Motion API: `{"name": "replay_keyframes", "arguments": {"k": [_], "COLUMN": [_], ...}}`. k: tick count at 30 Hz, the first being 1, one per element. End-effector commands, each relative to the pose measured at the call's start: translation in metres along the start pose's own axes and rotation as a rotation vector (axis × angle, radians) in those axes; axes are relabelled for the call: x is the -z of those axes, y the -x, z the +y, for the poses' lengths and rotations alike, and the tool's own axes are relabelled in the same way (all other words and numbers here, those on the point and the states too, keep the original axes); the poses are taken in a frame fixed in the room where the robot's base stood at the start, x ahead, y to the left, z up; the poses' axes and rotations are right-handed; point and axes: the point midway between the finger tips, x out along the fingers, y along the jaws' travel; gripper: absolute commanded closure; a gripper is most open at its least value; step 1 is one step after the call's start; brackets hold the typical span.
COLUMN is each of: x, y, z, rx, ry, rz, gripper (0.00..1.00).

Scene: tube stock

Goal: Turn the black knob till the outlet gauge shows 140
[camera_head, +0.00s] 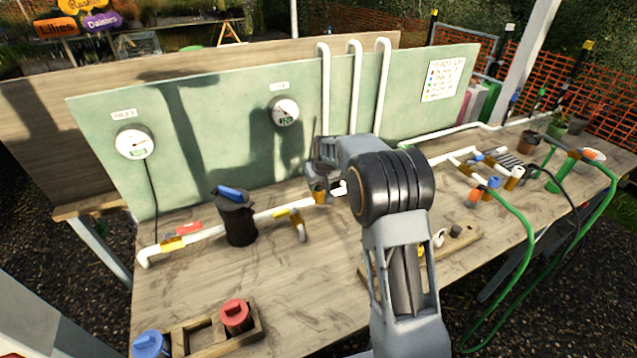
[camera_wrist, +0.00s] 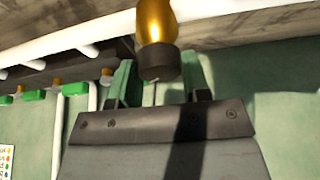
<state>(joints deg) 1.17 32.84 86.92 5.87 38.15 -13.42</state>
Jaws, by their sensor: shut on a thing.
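The black knob (camera_wrist: 159,67) sits on the end of a brass regulator body (camera_wrist: 156,20) in the wrist view. My gripper (camera_wrist: 160,84) has one green-grey finger on each side of the knob and is shut on it. In the head view my gripper (camera_head: 322,172) is at the white pipe by the board, largely hidden by my arm; the knob cannot be made out there. Two round white gauges are on the green board, a left gauge (camera_head: 133,143) and a right gauge (camera_head: 284,112). Their labels and small green readouts are too small to read surely.
A wooden tray (camera_head: 186,335) holds a red-capped item (camera_head: 236,315). Green hoses (camera_head: 525,240) lie right.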

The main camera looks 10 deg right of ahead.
Motion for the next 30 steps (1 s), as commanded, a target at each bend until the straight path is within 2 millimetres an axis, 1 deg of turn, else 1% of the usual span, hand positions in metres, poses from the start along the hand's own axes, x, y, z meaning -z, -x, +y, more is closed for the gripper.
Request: {"name": "replay_keyframes", "arguments": {"k": [7,8,15,24,26,29,30], "x": [0.0,0.0,0.0,0.0,0.0,0.0,0.0], "y": [0.001,0.001,0.0,0.003,0.008,0.023,0.03], "z": [0.0,0.0,0.0,0.0,0.0,0.0,0.0], "rx": [0.0,0.0,-0.001,-0.001,-0.001,-0.001,-0.002], "ry": [0.0,0.0,-0.001,-0.001,-0.001,-0.001,-0.001], "rz": [0.0,0.0,0.0,0.001,0.002,0.003,0.005], "gripper": [0.8,0.55,0.32,0.32,0.32,0.32,0.32]}}
